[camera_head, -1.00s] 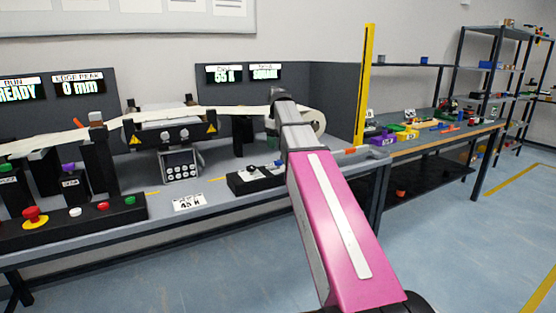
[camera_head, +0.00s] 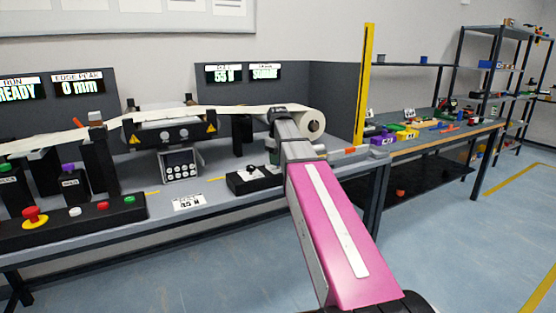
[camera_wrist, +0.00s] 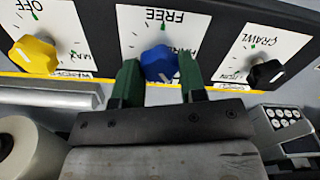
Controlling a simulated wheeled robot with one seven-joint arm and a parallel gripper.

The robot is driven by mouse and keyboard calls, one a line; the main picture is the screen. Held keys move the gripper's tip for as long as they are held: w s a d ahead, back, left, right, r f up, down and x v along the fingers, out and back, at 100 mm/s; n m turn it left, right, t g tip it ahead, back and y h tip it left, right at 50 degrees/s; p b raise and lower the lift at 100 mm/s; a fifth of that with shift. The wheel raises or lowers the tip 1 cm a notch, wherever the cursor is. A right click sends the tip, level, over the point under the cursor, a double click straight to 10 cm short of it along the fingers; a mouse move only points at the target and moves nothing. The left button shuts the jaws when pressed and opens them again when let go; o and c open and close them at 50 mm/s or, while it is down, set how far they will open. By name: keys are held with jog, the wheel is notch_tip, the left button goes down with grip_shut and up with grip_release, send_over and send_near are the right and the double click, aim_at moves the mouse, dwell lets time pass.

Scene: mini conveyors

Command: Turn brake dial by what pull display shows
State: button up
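In the wrist view, a blue dial (camera_wrist: 159,64) sits on a white plate whose inverted lettering reads FREE. My gripper (camera_wrist: 160,80) has its two green fingers on either side of this dial, at or very near its sides; I cannot tell whether they press on it. In the head view, my gripper (camera_head: 275,152) is over the bench behind my pink arm, its fingers mostly hidden. The pull display (camera_head: 223,74) on the dark panel seems to read 55 N, though its small title is unclear. A display beside it (camera_head: 264,72) seems to read SQUARE.
A yellow dial (camera_wrist: 34,53) marked OFF and a black dial (camera_wrist: 267,73) marked CRAWL flank the blue one. A white roll (camera_head: 313,124) stands close behind my gripper. A black box (camera_head: 252,180) and a card (camera_head: 189,202) lie on the bench's front.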

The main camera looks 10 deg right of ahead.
jog(key=c, duration=0.3)
jog(key=m, duration=0.3)
jog(key=shift+m, duration=2.3)
jog(key=o, duration=0.9)
